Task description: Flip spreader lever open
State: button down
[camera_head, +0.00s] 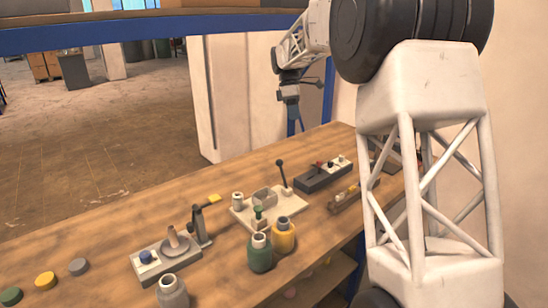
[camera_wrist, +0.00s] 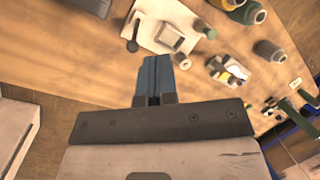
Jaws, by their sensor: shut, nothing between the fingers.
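A white plate (camera_head: 243,217) lies on the wooden bench and carries a grey square frame (camera_head: 265,197) and a black lever (camera_head: 283,175) with a ball knob. The lever stands nearly upright, leaning slightly. I take it for the spreader lever, but no label shows. The plate (camera_wrist: 150,37) and square frame (camera_wrist: 172,40) also show in the wrist view, with the dark knob (camera_wrist: 132,46) at the plate's left side. My gripper (camera_head: 295,128) is shut and empty, up behind the lever in the head view. Its blue fingers (camera_wrist: 153,60) point toward the plate, apart from it.
Green (camera_head: 260,252) and yellow (camera_head: 283,235) bottles stand before the plate. A dark block (camera_head: 322,178) with knobs lies to its right. A blue beam (camera_head: 150,28) crosses above.

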jog(key=w+a+f+n+g+h, duration=0.1)
jog(key=w+a+f+n, duration=0.5)
jog(key=w+a+f, duration=0.6)
jog(key=shift+w, duration=0.8)
jog(key=shift+f, duration=0.1)
jog(key=s+d+f, duration=0.4)
jog(key=s+f, duration=0.3)
jog(key=f, duration=0.1)
jog(key=shift+d, duration=0.4)
